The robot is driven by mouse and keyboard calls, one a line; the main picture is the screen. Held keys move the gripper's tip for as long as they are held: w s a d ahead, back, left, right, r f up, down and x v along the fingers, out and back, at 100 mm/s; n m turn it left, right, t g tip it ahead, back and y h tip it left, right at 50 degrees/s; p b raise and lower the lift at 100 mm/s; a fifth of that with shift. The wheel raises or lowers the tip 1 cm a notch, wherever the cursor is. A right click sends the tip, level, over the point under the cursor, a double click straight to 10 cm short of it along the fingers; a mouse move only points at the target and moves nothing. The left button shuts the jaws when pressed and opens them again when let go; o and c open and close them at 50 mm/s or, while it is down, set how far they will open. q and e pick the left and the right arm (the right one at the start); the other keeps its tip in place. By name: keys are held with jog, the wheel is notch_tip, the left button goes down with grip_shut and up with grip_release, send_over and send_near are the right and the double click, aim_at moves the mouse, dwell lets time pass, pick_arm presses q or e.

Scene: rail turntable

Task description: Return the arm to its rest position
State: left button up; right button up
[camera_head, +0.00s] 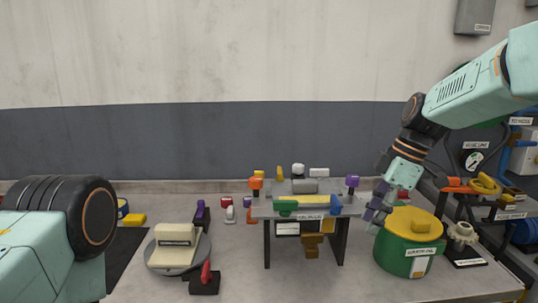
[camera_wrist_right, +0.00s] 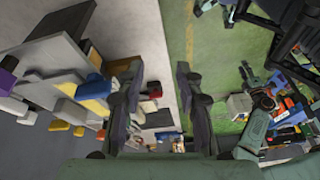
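My right arm (camera_head: 470,95) reaches in from the upper right in the head view. Its gripper (camera_head: 375,208) hangs between the grey rail stand (camera_head: 345,240) and the green drum with a yellow lid (camera_head: 405,255); whether it touches either is unclear. In the right wrist view the two dark fingers of this gripper (camera_wrist_right: 161,88) stand wide apart with nothing held between them. My left arm (camera_head: 60,235) shows only as a thick mint and black joint at the lower left; its gripper is out of view.
A turntable with cream blocks (camera_head: 175,248) stands at left. Small coloured parts lie around the stand. A tool rack (camera_head: 495,195) is at right. The wrist view shows the table edge and green floor (camera_wrist_right: 222,60). The front middle table is bare.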

jog(key=s+d+f+m+h+b, duration=0.1)
jog(key=s+f+m+b, duration=0.2)
jog(key=f, duration=0.8)
jog(key=s+f+m+h, duration=0.15)
jog(key=s+f, duration=0.35)
jog(key=f, duration=0.6)
jog(key=s+d+f+m+b, duration=0.15)
jog(key=s+f+m, duration=0.3)
jog(key=f, duration=0.55)
jog(key=s+f+m+b, duration=0.2)
jog(key=s+f, duration=0.2)
jog(key=s, duration=0.4)
jog(key=s+a+f+m+h+b, duration=0.1)
jog(key=s+f+m+b, duration=0.1)
jog(key=s+f, duration=0.3)
jog(key=s+f+m+b, duration=0.2)
jog(key=s+f+m, duration=0.1)
jog(key=s, duration=0.9)
jog(key=shift+s+a+f, duration=0.25)
jog(key=shift+f, duration=0.55)
